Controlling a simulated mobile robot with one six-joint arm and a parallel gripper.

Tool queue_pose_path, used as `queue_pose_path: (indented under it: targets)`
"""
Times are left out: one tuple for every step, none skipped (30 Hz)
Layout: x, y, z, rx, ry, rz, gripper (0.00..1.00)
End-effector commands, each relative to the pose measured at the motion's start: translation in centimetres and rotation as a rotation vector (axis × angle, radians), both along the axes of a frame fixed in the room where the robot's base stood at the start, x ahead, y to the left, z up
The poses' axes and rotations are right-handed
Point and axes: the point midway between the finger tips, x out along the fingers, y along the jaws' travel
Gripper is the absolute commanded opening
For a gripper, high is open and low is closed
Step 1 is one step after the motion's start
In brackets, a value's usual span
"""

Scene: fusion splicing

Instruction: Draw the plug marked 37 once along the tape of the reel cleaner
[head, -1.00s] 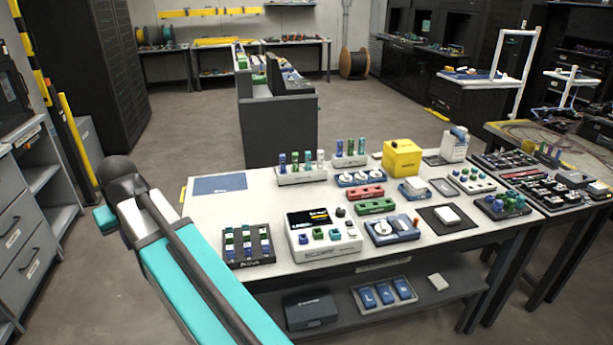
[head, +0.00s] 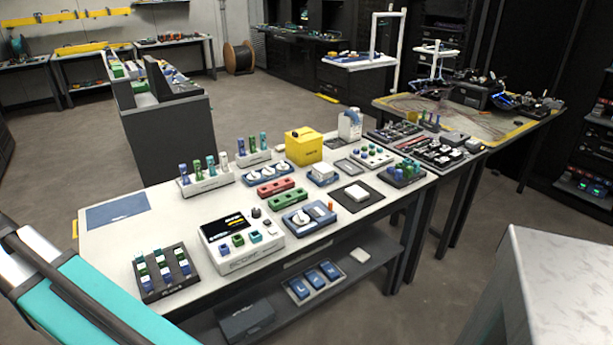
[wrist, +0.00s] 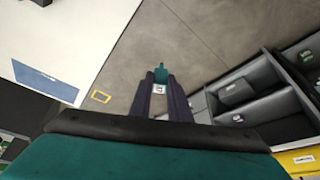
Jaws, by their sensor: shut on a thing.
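My gripper (wrist: 160,92) is in the wrist view, shut on a small teal plug (wrist: 160,71) with a white label between the fingers. The label's mark is too small to read with certainty. The plug's tip points away from the wrist, over bare floor, apart from the table. In the head view the gripper is out of frame; only my teal arm shows at the lower left. A blue device with a white round part (head: 296,218), which looks like the reel cleaner, lies near the front of the white table (head: 165,218). Its tape is too small to make out.
A white splicer-like unit (head: 240,262) and a dark plug rack (head: 147,291) stand left of the blue device. A yellow box (head: 304,148) and upright plug stands are behind. A pale worktop (head: 560,290) is at lower right. Grey shelving (wrist: 262,92) is beside the gripper.

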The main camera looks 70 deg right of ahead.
Motion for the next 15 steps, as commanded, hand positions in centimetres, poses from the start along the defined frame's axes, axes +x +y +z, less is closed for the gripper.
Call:
queue_pose_path:
  targets:
    - [0.0, -0.6, 0.2, -0.001, 0.000, -0.014, 0.00]
    - [0.1, -1.0, 0.2, 0.000, 0.000, -0.026, 0.00]
    - [0.1, -1.7, 0.3, 0.000, 0.000, -0.045, 0.00]
    - [0.1, -2.3, 0.3, 0.000, 0.000, -0.062, 0.00]
    - [0.1, -3.1, 0.4, 0.000, 0.000, -0.080, 0.00]
    - [0.1, -4.1, 0.4, -0.001, 0.000, -0.109, 0.00]
    - [0.1, -5.0, 0.5, -0.001, 0.000, -0.133, 0.00]
    - [0.1, -6.0, 0.5, -0.001, 0.001, -0.156, 0.00]
    - [0.0, -7.3, 0.5, 0.000, 0.002, -0.193, 0.00]
    - [0.0, -8.3, 0.5, -0.001, 0.002, -0.219, 0.00]
    - [-0.1, -9.4, 0.6, -0.001, 0.002, -0.248, 0.00]
    - [-0.2, -10.9, 0.6, -0.001, 0.001, -0.286, 0.00]
    - [-0.4, -12.0, 0.7, -0.001, 0.001, -0.316, 0.00]
    - [-0.5, -13.1, 0.7, -0.001, 0.001, -0.345, 0.00]
    - [-0.7, -14.5, 0.7, 0.000, 0.001, -0.383, 0.00]
